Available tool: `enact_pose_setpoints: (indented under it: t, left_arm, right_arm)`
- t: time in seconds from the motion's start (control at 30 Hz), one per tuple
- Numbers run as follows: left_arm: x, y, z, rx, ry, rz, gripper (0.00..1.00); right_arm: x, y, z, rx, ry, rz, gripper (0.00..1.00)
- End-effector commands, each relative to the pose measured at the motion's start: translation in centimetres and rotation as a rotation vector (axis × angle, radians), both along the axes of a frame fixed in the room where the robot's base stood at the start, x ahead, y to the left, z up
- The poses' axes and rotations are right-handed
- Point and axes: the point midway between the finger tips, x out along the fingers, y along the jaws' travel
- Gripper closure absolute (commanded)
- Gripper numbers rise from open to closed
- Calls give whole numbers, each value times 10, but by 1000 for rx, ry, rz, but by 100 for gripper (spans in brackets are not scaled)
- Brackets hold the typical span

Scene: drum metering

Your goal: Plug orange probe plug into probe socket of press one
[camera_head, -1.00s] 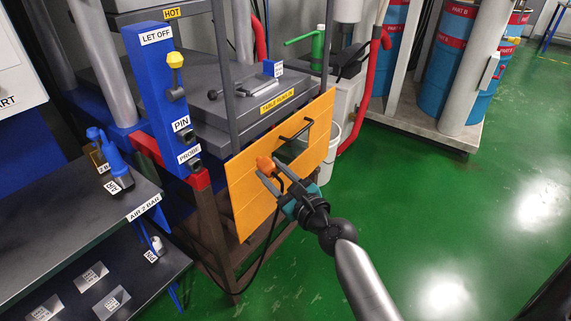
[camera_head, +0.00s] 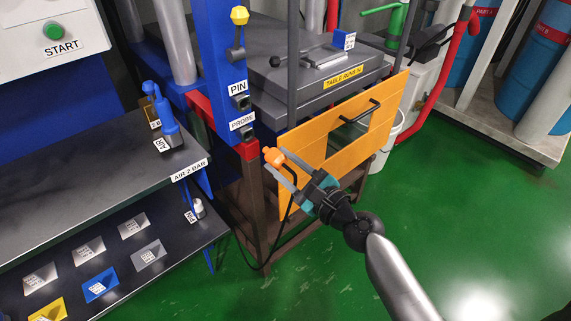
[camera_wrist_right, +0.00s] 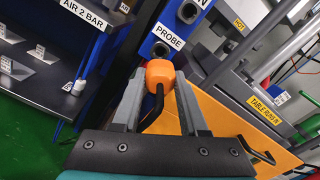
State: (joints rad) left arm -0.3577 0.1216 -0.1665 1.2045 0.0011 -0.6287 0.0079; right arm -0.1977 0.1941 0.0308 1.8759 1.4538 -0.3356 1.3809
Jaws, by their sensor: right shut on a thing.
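My right gripper (camera_head: 283,177) is shut on the orange probe plug (camera_head: 274,157), with the plug at its fingertips. The plug also shows in the right wrist view (camera_wrist_right: 159,72), with its black cable running back between the fingers. The probe socket (camera_head: 245,132) is a dark hole on the blue post under the PROBE label, up and left of the plug and apart from it. In the right wrist view the socket (camera_wrist_right: 160,50) lies just beyond the plug, partly hidden near it. My left gripper is not in view.
An orange panel (camera_head: 318,148) with a black handle hangs right behind my gripper. The PIN socket (camera_head: 240,102) sits above the probe socket. A dark shelf (camera_head: 90,165) with a blue tool stands at left. The green floor (camera_head: 465,190) is open at right.

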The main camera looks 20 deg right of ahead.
Motion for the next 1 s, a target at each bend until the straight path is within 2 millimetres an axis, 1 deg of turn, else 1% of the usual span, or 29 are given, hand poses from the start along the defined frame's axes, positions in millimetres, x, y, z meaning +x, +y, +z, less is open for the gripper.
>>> enact_pose_setpoints:
  t: [0.03,0.3,0.5,0.7,1.0]
  left_arm:
    - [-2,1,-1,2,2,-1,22]
    - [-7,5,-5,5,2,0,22]
    - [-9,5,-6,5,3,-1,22]
    - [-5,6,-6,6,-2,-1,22]
    - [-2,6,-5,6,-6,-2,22]
  right_arm:
    - [5,2,2,1,-3,-1,100]
    - [29,11,1,3,-1,0,100]
    - [41,15,1,0,-1,0,100]
    - [45,17,1,0,0,1,100]
    - [45,17,1,0,-1,0,100]
